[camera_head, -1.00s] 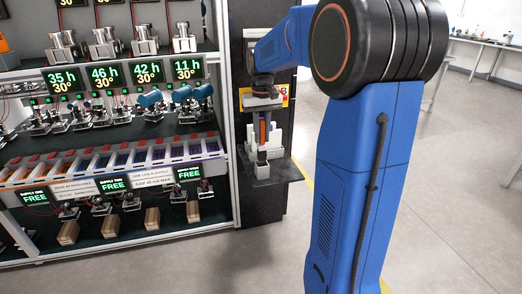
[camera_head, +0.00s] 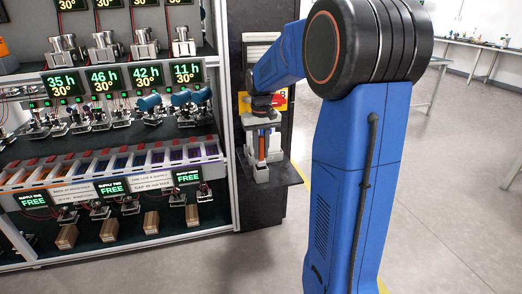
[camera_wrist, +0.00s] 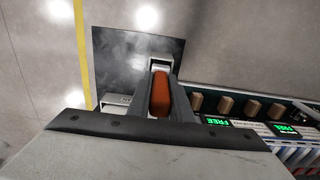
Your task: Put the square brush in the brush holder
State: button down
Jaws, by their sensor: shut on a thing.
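The square brush shows an orange-brown handle (camera_wrist: 161,94) in the wrist view and a thin orange strip (camera_head: 262,142) in the head view. My gripper (camera_wrist: 162,98) is shut on it, with a grey finger on each side. In the head view my gripper (camera_head: 262,128) points down over the small dark shelf. The light grey brush holder (camera_head: 260,173) stands on that shelf directly below and around the brush's low end; its rim also shows in the wrist view (camera_wrist: 159,63). The brush's lower end is hidden, so I cannot tell how deep it sits.
The dark shelf (camera_head: 284,177) juts out beside the rack. The rack (camera_head: 228,150) on the left holds several clamped devices, green displays and a row of coloured bins (camera_head: 120,163). The floor at right is open.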

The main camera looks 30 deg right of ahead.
jog(key=shift+f, duration=0.35)
jog(key=c, duration=1.6)
grip_release()
